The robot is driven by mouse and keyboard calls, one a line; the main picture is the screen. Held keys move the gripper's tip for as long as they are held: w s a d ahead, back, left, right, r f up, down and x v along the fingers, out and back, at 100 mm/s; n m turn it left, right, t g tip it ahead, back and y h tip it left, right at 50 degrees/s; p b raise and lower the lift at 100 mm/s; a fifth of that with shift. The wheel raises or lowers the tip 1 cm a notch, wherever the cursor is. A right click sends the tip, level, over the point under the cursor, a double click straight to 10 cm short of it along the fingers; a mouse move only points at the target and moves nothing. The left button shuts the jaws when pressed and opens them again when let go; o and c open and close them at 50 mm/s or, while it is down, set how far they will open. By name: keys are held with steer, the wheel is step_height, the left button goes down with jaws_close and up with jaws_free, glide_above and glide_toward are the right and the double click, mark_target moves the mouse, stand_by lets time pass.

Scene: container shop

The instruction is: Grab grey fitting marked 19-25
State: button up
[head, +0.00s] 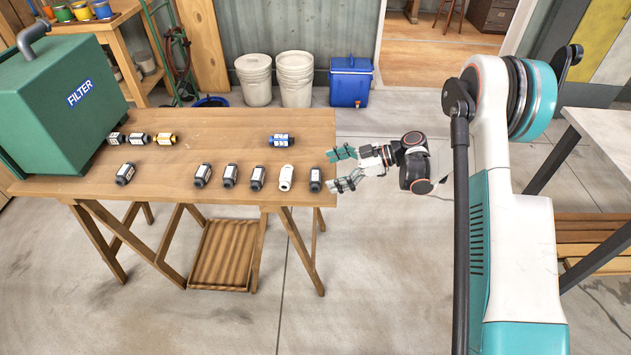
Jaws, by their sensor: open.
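Several dark grey fittings with white labels lie on the wooden table (230,125). Along the front edge are grey fittings at the left (125,173), in the middle (203,175), (230,175) and (257,178), and at the right end (315,180). Two more dark fittings, (115,139) and (136,139), lie near the green box. The labels are too small to read, so I cannot tell which is marked 19-25. My gripper (343,168) is open and empty at the table's right edge, just right of the right-end fitting.
A white fitting (286,177), a blue one (281,140) and a yellow one (166,139) share the table. A green filter box (55,105) fills its left end. Buckets (295,80) and a blue cooler (350,82) stand behind. The table's centre is clear.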

mark_target(317, 175)
steer(key=x, duration=0.1)
steer(key=b+x, duration=0.1)
steer(key=x, duration=0.1)
steer(key=b+x, duration=0.1)
steer(key=x, duration=0.1)
steer(key=shift+s+a+r, duration=0.15)
steer(key=shift+s+a, duration=0.1)
steer(key=shift+s, duration=0.1)
steer(key=shift+r, duration=0.1)
steer(key=c, duration=1.2)
